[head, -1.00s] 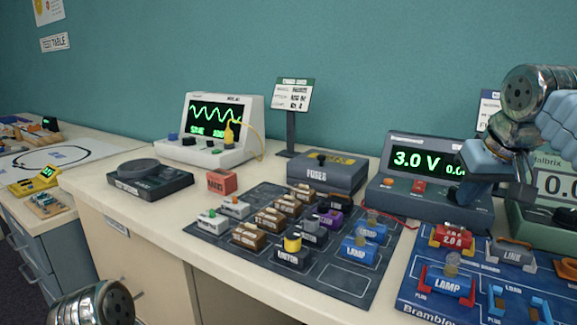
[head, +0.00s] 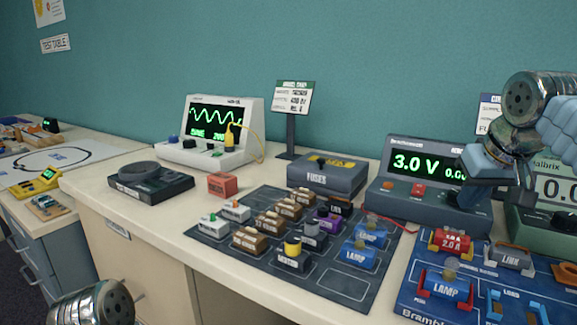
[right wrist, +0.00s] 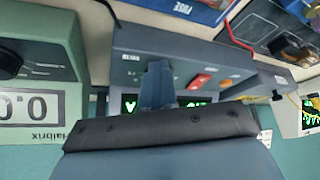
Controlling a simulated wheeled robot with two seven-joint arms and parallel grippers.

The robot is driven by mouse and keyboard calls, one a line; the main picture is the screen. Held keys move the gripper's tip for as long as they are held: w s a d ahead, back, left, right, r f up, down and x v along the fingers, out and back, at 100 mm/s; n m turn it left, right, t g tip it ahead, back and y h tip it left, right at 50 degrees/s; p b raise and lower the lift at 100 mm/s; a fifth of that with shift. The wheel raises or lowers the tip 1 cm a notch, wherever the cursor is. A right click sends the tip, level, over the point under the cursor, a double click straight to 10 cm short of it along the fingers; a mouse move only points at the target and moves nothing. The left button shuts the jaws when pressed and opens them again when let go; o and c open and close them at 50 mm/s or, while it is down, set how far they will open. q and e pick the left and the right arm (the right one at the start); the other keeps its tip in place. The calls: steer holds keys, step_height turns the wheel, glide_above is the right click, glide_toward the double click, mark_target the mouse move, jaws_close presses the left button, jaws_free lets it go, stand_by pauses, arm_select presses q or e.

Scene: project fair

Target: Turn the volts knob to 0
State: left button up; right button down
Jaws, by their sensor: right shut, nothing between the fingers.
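The power supply (head: 392,205) is a dark grey-blue box on the right of the table, its green display reading 3.0 V with a second, partly covered reading. My right gripper (head: 462,192) is in front of the right part of its panel, fingers shut with nothing between them. In the right wrist view the closed fingers (right wrist: 157,85) point at the panel of the supply (right wrist: 180,45), beside its orange-red button (right wrist: 197,82). I cannot make out the volts knob clearly; the gripper covers that part of the panel. Of my left arm only a metal joint shows at the lower left.
A green meter (head: 562,190) stands close on the right. A red lead runs from the supply.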

steer(key=shift+d+p, duration=0.35)
steer(key=shift+p, duration=0.05)
steer(key=shift+s, duration=0.4)
step_height(320, 180, up, 6)
steer(key=shift+p, duration=0.35)
